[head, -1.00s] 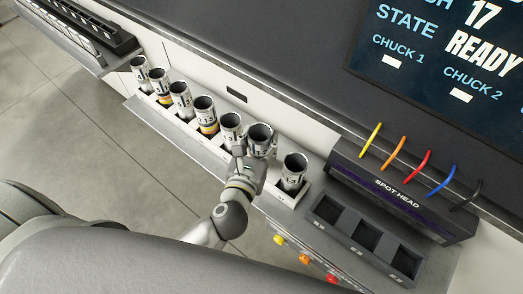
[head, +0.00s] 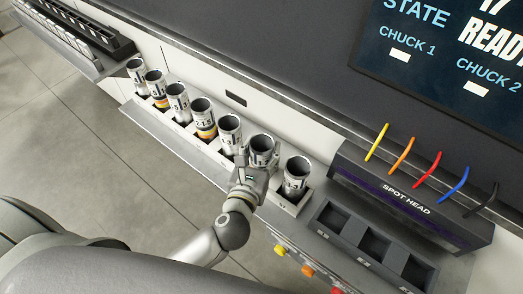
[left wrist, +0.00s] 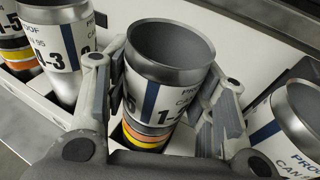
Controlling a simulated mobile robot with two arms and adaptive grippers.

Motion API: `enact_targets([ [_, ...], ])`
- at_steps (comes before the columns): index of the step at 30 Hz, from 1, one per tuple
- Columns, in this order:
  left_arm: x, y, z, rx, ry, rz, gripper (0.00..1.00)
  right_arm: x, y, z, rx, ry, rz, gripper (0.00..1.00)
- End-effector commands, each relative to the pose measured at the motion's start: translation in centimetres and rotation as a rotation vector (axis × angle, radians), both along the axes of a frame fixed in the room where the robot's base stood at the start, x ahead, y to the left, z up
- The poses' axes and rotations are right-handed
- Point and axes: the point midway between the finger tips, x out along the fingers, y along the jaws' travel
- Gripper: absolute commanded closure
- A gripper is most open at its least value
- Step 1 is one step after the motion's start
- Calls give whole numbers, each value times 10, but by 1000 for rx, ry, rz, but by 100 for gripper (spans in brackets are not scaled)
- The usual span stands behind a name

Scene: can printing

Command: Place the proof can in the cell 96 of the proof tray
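The proof can (head: 261,146) is a silver cylinder with an open top and a white label with dark print. The can stands in line between two neighbouring cans in the proof tray (head: 170,132), roughly upright. The cell number is not readable. My right gripper is not in view.
A can (head: 296,174) stands close on the right and another (head: 229,132) close on the left, with several more beyond. A dark block with three empty square pockets (head: 372,244) lies to the right, below the spot head (head: 405,198). A machine wall rises behind.

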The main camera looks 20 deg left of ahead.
Motion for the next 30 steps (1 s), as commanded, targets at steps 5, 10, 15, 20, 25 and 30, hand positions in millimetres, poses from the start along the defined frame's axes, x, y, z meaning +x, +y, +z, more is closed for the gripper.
enact_targets([
  [5,0,0,0,0,1,0,29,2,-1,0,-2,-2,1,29],
  [10,0,0,0,0,1,0,29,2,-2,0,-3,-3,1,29],
  [15,0,0,4,0,0,0,29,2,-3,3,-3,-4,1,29],
  [20,-17,-1,4,-1,3,-2,29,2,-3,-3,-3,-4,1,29],
  [25,-49,-3,9,-2,4,-2,29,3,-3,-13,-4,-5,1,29],
  [30,-80,-4,15,-1,5,-1,29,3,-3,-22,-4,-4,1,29],
])
